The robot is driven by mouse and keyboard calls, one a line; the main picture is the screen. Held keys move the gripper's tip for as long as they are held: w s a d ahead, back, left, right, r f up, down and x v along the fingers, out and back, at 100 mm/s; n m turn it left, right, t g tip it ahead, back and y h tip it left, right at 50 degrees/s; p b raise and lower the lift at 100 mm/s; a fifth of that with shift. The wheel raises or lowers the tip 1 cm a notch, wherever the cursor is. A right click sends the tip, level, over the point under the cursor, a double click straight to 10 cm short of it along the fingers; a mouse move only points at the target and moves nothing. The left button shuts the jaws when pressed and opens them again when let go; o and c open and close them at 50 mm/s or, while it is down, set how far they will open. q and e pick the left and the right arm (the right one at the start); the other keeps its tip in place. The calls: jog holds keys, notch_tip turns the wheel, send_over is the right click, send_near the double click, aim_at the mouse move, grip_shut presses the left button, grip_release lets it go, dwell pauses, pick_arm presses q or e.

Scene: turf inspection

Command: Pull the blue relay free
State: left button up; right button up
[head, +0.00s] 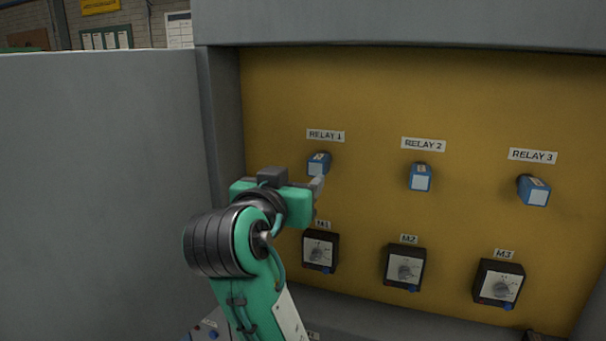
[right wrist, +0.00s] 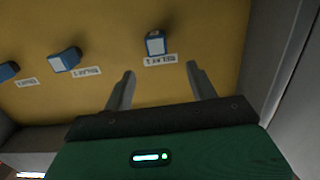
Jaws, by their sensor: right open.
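Three blue relays stick out of the yellow panel (head: 370,110): one under the RELAY 1 label (head: 319,163), one under RELAY 2 (head: 420,177) and one under RELAY 3 (head: 533,190). My right gripper (head: 318,186) is just below and in front of the RELAY 1 relay in the head view. In the right wrist view, its two fingers (right wrist: 160,76) are spread and empty, with the RELAY 1 relay (right wrist: 155,43) beyond the tips, roughly in line with the gap. No contact shows. My left gripper is not in view.
Black dial boxes M1 (head: 320,251), M2 (head: 404,268) and M3 (head: 498,284) sit below the relays. A grey frame (head: 400,30) borders the panel along the top, and a grey wall (head: 100,180) stands at the left. The space before RELAY 2 and RELAY 3 is clear.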

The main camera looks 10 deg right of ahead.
jog(key=p, duration=0.3)
send_near(320, 155)
jog(key=x, duration=0.2)
jog(key=p+x, duration=0.3)
jog(key=x, duration=0.3)
jog(key=shift+w+d+f+p, duration=0.1)
jog(key=shift+w+d+p, duration=0.15)
jog(key=shift+p, duration=0.15)
jog(key=shift+w+d+f, duration=0.2)
jog(key=shift+w+d, duration=0.15)
jog(key=shift+w, duration=0.2)
jog(key=shift+c, duration=0.5)
jog(key=c, duration=1)
